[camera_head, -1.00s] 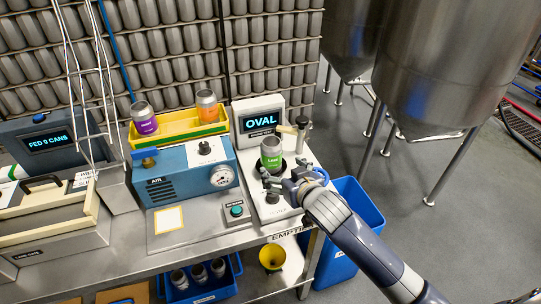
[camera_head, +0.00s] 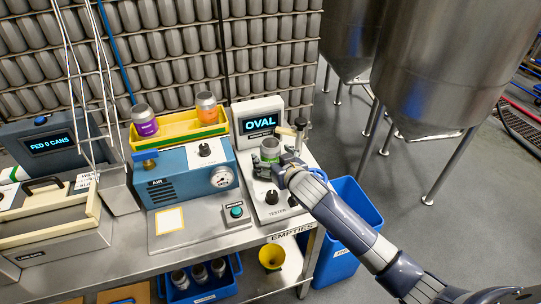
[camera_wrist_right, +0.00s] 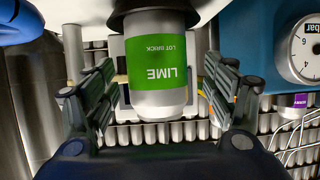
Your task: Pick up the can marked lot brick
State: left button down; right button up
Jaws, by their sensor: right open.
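The can marked lot brick (camera_wrist_right: 157,60) is silver with a green label reading LIME, upside down in the right wrist view. In the head view this can (camera_head: 270,148) stands upright on the tester (camera_head: 272,209), with its lower part hidden by my right gripper. My right gripper (camera_head: 278,168) is open at the can. In the right wrist view its fingers (camera_wrist_right: 160,95) are on either side of the can, with a visible gap on each side. My left gripper is not in view.
A screen reading OVAL (camera_head: 262,124) stands behind the can. A wooden-handled lever (camera_head: 287,131) is close on its right. The blue air unit (camera_head: 185,178) is on the left. Purple (camera_head: 144,122) and orange (camera_head: 206,107) cans stand in a yellow tray (camera_head: 178,132). A blue bin (camera_head: 350,222) stands below right.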

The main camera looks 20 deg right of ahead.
jog(key=shift+x, duration=1.9)
jog(key=shift+s+d+f, duration=0.1)
jog(key=shift+d, duration=0.05)
jog(key=c, duration=0.9)
jog(key=shift+c, duration=0.3)
